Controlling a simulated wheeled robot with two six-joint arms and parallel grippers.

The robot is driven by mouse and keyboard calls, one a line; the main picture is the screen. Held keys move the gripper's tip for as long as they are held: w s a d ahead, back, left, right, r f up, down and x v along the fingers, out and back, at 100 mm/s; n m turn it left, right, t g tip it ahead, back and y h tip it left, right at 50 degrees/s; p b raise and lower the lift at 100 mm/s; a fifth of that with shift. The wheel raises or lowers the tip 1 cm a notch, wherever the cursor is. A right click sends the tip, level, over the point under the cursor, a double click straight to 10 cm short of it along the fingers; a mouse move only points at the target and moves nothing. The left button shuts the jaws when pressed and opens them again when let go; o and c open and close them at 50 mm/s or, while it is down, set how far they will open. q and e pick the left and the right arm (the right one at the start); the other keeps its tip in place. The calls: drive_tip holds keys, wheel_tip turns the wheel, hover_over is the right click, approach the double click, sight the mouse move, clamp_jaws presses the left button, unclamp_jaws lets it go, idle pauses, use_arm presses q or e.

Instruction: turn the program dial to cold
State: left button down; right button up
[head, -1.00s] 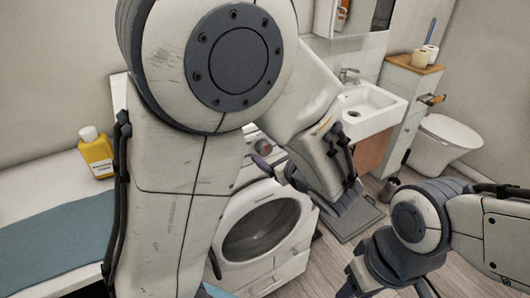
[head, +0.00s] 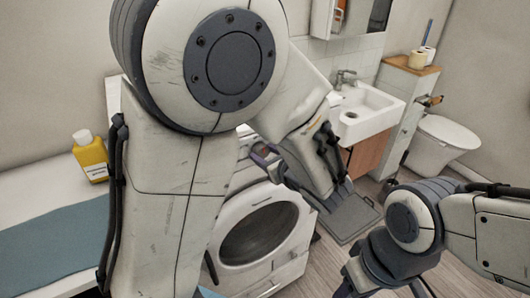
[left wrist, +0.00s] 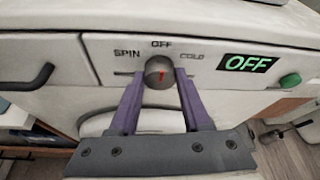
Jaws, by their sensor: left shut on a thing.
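The program dial (left wrist: 158,72) is a round grey knob with a red mark on the washer's white front panel. In the left wrist view its red mark points up at the OFF label (left wrist: 161,44). SPIN (left wrist: 127,54) is printed to its left and COLD (left wrist: 192,57) to its right. The display (left wrist: 248,64) reads OFF in green. My left gripper (left wrist: 160,80) is shut on the dial, one purple finger on each side. In the head view my left arm hides much of the panel. My right gripper (head: 385,286) is low in the head view and partly cut off.
The washing machine (head: 262,201) has a round door below the panel. A green button (left wrist: 290,80) is right of the display and a dark handle (left wrist: 32,78) is at the left. A yellow bottle (head: 91,158) stands on the left counter. A sink (head: 364,110) is behind.

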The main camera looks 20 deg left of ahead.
use_arm(q)
drive_tip(key=shift+r+m+p, duration=0.2)
drive_tip(key=shift+m+p, duration=0.1)
drive_tip(key=shift+p, duration=0.35)
drive_tip(key=m+g+y+p, duration=0.1)
drive_tip(key=m+p, duration=0.1)
drive_tip(key=p, duration=0.3)
drive_tip(key=m+g+y+p, duration=0.1)
drive_tip(key=m+g+p, duration=0.1)
drive_tip(key=p, duration=0.3)
drive_tip(key=shift+w+d+m+y, duration=0.2)
drive_tip(key=shift+m+y, duration=0.1)
drive_tip(key=shift+m, duration=0.3)
drive_tip(key=shift+f+m+g+y+p, duration=0.25)
drive_tip(key=shift+m+g+y+p, duration=0.25)
drive_tip(key=shift+m+p, duration=0.75)
drive_tip(key=shift+c, duration=1.8)
unclamp_jaws()
